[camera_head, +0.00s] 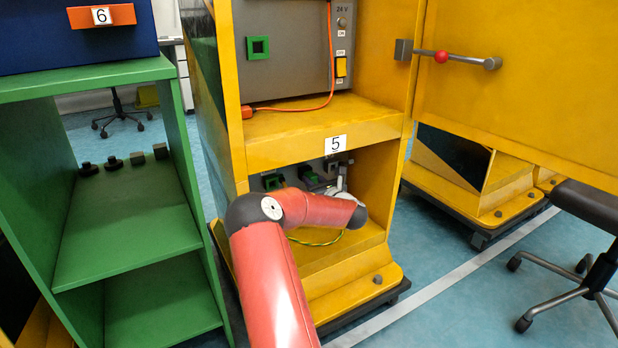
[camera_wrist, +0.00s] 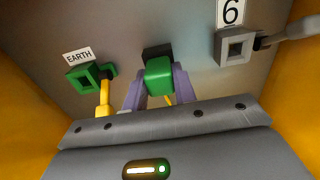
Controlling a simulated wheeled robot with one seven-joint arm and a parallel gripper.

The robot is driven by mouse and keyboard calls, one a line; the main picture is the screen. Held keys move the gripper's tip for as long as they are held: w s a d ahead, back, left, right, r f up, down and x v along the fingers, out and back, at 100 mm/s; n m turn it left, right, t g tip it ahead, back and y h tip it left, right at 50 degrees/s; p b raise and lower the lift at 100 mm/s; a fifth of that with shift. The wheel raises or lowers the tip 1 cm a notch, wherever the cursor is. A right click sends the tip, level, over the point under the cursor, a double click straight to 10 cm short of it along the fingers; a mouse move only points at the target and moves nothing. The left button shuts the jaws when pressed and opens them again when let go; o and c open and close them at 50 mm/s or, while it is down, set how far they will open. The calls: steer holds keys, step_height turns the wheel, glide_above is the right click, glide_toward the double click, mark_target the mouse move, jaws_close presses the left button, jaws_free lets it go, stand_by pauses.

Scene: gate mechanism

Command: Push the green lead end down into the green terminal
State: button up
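In the wrist view, my gripper (camera_wrist: 159,84) has its two purple-grey fingers on either side of a green block, the green lead end (camera_wrist: 159,76), and is shut on it. A bit of yellow wire shows below the block, between the fingers. A dark piece lies right behind the block; I cannot tell whether they touch. The green terminal (camera_wrist: 74,82), a square frame under the EARTH label, is to the left, apart from the held block. In the head view the terminal (camera_head: 273,182) shows in the lower bay, while my arm hides the gripper's fingers.
A yellow piece (camera_wrist: 104,96) with a green top stands beside the terminal. A grey square terminal (camera_wrist: 236,47) marked 6 is at the right. Yellow cabinet walls close in both sides. A yellow-green wire (camera_head: 318,242) hangs at the lower bay; the open yellow door (camera_head: 520,80) is at right.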

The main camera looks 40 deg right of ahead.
mark_target(314, 181)
steer(key=shift+c, duration=1.3)
steer(key=shift+s, duration=0.35)
steer(key=shift+v, duration=2.8)
steer(key=shift+a, duration=0.15)
steer(key=w+a, duration=0.4)
steer(key=a, duration=0.7)
steer(key=shift+p, duration=0.45)
steer(key=shift+w, duration=0.15)
steer(key=shift+b+x, duration=0.4)
steer(key=shift+x, duration=0.6)
steer(key=shift+x, duration=1.4)
